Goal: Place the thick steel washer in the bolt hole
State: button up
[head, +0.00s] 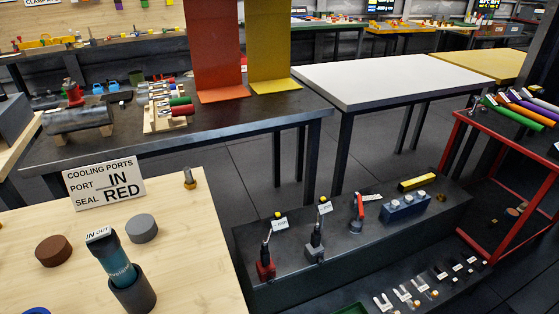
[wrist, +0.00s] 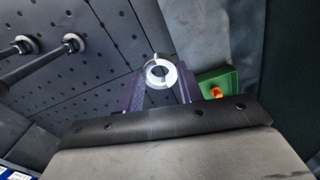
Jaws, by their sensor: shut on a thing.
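In the wrist view, my gripper (wrist: 160,82) shows with two purple fingers. It is shut on a bright steel washer (wrist: 149,76), a thick ring held near the fingertips with its open centre visible. My gripper does not show in the head view. I cannot make out the bolt hole in either view.
In the wrist view, a green tray (wrist: 231,77) with an orange piece lies right of the fingers. Dark rods with pale rings (wrist: 72,43) stand at left against a perforated dark surface (wrist: 120,40). The head view shows a wooden bench (head: 195,245), a dark table (head: 255,108) and a red-framed rack (head: 455,150).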

jog(key=w+a+r+n, duration=0.1)
jog(key=w+a+n, duration=0.3)
jog(key=w+n, duration=0.3)
jog(key=w+a+r+n, duration=0.2)
jog(key=w+a+n, duration=0.3)
jog(key=w+n, duration=0.3)
jog(key=shift+a+n, duration=0.3)
